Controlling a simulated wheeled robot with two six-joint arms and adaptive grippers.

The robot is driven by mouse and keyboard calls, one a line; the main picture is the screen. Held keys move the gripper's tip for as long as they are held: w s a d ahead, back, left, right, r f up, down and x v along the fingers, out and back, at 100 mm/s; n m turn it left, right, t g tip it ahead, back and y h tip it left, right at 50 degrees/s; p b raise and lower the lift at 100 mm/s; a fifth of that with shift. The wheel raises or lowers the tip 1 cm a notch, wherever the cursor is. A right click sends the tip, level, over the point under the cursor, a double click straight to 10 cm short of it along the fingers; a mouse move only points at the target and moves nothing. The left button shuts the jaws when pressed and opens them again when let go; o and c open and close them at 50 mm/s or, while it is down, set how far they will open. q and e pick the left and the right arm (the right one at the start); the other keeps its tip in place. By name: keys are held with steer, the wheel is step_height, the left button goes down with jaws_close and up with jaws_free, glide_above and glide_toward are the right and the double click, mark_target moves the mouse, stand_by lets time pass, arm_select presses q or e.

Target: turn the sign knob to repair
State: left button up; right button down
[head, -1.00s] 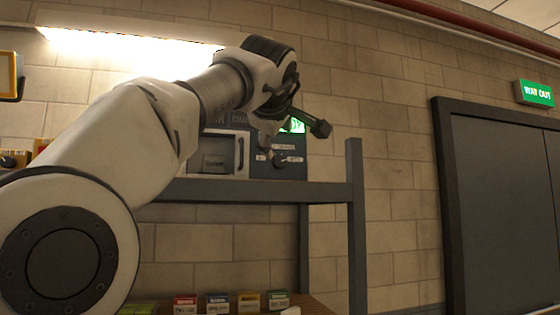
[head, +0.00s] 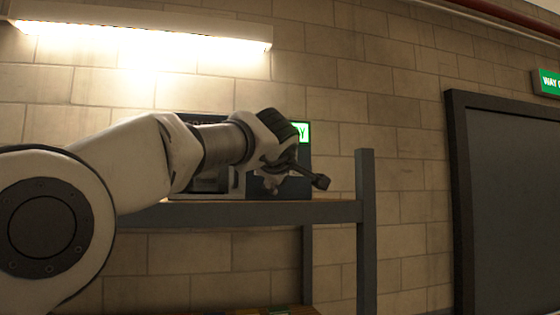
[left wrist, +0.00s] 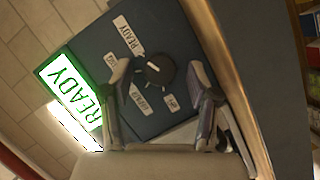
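The sign knob (left wrist: 161,70) is a round black dial with a white mark on a dark panel (left wrist: 190,37) in the left wrist view. Small white labels surround it; one reads READY (left wrist: 128,35), another appears to read REPAIR (left wrist: 141,99). A lit green sign (left wrist: 72,90) on the panel's side reads READY; part of it shows in the head view (head: 303,132). My left gripper (left wrist: 160,72) is open, its fingertips either side of the knob in the picture; I cannot tell whether they touch it. In the head view my left gripper (head: 303,176) hides most of the panel. My right gripper is not in view.
The panel unit stands on a grey metal shelf (head: 230,213) with an upright post (head: 365,230) at its right. A bright lamp (head: 150,37) hangs on the brick wall behind. A dark door (head: 515,200) is at the right. The wall between post and door is clear.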

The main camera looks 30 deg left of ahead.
arm_select(q)
steer(key=shift+s+d+r, duration=0.1)
steer(key=shift+s+d, duration=0.15)
steer(key=shift+s, duration=0.05)
steer(key=shift+w+a+f, duration=0.2)
steer(key=shift+w, duration=0.1)
steer(key=c, duration=0.9)
jaws_close()
